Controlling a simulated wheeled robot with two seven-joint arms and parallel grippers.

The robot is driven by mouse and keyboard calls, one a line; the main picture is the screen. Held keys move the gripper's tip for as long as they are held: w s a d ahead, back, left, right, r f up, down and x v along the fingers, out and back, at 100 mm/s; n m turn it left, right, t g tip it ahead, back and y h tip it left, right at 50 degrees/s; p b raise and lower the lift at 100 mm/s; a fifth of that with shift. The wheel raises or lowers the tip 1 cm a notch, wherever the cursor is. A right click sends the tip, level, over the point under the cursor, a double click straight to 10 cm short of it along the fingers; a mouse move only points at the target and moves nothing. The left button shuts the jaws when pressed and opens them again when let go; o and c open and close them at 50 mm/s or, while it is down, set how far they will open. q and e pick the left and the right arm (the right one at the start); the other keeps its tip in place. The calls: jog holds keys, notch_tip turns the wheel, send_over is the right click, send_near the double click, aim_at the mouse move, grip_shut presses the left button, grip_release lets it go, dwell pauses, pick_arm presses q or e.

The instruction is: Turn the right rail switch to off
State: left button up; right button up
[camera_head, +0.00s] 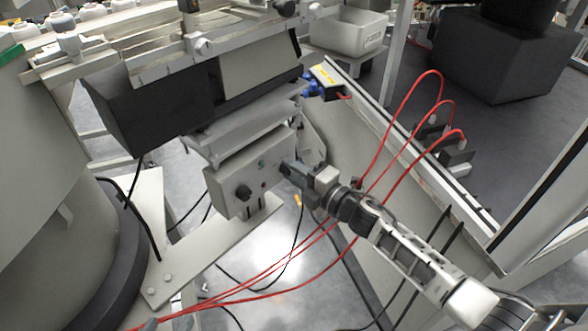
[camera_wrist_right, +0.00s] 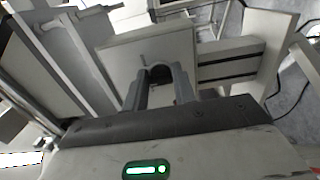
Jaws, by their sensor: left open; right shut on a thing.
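A light grey control box (camera_head: 228,189) hangs under the rail unit in the middle of the head view. A dark round knob (camera_head: 245,192) on its left part is uncovered. My right gripper (camera_head: 288,169) reaches in from the right to the right part of the box face. It is shut on a dark switch knob (camera_wrist_right: 158,72), seen between its fingers in the right wrist view. The fingers hide most of this knob, and I cannot tell its setting.
Red cables (camera_head: 285,268) run below the box and loop up over the frame on the right. A grey feeder body (camera_head: 225,75) stands above the box. A large round grey drum (camera_head: 50,180) fills the left side.

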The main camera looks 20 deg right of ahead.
dwell(0.4)
jog(key=o, duration=1)
jog(key=v, duration=1.6)
pick_arm(q)
jog(key=r+p, duration=0.1)
jog(key=p, duration=0.1)
jog(key=r+p, duration=0.1)
jog(key=p, duration=0.2)
jog(key=shift+a+g, duration=0.25)
jog(key=shift+g, duration=0.05)
pick_arm(e)
jog(key=s+a+f+m+g+h, duration=0.1)
jog(key=s+a+m, duration=0.4)
jog(key=m, duration=0.6)
jog(key=s+a+f+m+g+h, duration=0.1)
jog(key=s+a+m+g+h, duration=0.2)
jog(key=m, duration=0.8)
jog(key=s+a+h, duration=0.1)
jog(key=s+a, duration=0.1)
jog(key=shift+s+g, duration=0.4)
